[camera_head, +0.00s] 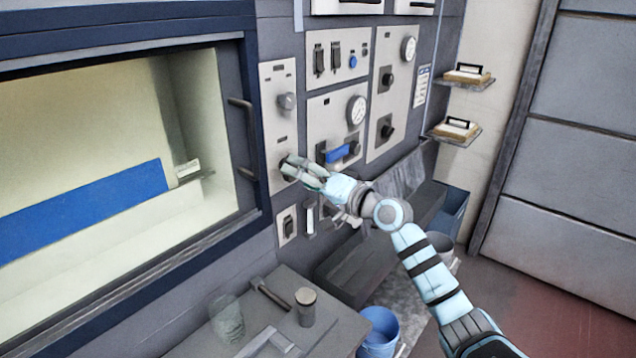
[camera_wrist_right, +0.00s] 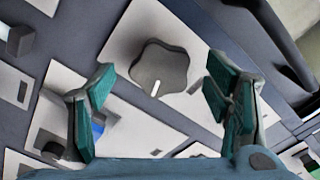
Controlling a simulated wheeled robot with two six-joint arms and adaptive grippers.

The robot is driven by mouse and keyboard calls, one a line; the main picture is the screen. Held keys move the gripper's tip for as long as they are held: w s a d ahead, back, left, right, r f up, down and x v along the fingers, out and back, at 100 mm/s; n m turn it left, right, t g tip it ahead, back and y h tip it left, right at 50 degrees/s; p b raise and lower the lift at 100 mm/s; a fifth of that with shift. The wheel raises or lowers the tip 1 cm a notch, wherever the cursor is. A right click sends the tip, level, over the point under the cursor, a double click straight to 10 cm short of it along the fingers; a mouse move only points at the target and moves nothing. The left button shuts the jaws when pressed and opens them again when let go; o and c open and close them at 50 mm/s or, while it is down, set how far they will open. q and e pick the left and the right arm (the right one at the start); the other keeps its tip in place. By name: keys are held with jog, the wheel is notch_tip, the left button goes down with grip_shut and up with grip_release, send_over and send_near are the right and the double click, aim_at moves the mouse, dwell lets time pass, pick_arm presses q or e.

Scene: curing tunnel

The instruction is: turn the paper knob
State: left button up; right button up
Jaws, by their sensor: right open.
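A grey lobed knob (camera_wrist_right: 158,70) with a white pointer mark sits on a pale panel in the right wrist view. No readable label shows which knob is the paper knob. My right gripper (camera_wrist_right: 158,95) is open, with its teal-padded fingers on either side of the knob's picture position. The knob appears just beyond the fingertips, and I see no contact. In the head view my right gripper (camera_head: 300,168) is at the lower part of the narrow left panel (camera_head: 272,130) and mostly covers the knob there. My left gripper is out of view.
Another grey knob (camera_head: 286,101) is higher on the same panel. A blue handle (camera_head: 338,154) and a gauge (camera_head: 356,110) are close on the right. The oven door handle (camera_head: 243,135) is at left. A bench (camera_head: 345,335) with a hammer and cylinder stands below.

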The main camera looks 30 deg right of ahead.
jog(key=v, duration=0.8)
jog(key=shift+s, duration=0.3)
jog(key=shift+w+d, duration=0.1)
